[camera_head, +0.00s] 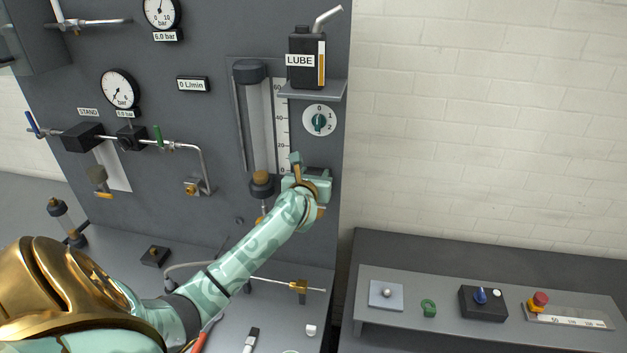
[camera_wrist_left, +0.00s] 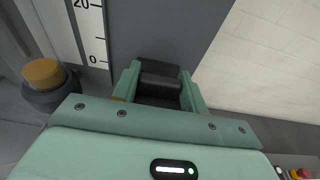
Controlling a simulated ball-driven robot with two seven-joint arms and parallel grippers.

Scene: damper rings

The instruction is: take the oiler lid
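The oiler marked LUBE (camera_head: 307,62), a black can with a bent grey spout, stands on a small grey shelf on the panel. My left gripper (camera_head: 297,163) is at the panel below that shelf, beside the foot of the scale. In the left wrist view, a black block (camera_wrist_left: 160,78) sits between the two green fingers of my left gripper (camera_wrist_left: 160,85). No clear gap shows beside it, but I cannot tell whether the fingers press on it. I cannot tell whether this block is the oiler lid. My right gripper is out of view.
A clear tube with an orange float (camera_head: 262,177) stands left of my gripper, beside the scale (camera_head: 282,130). A round dial (camera_head: 319,120) is above it. A low grey bench (camera_head: 460,328) at right holds several small parts. The white wall side is free.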

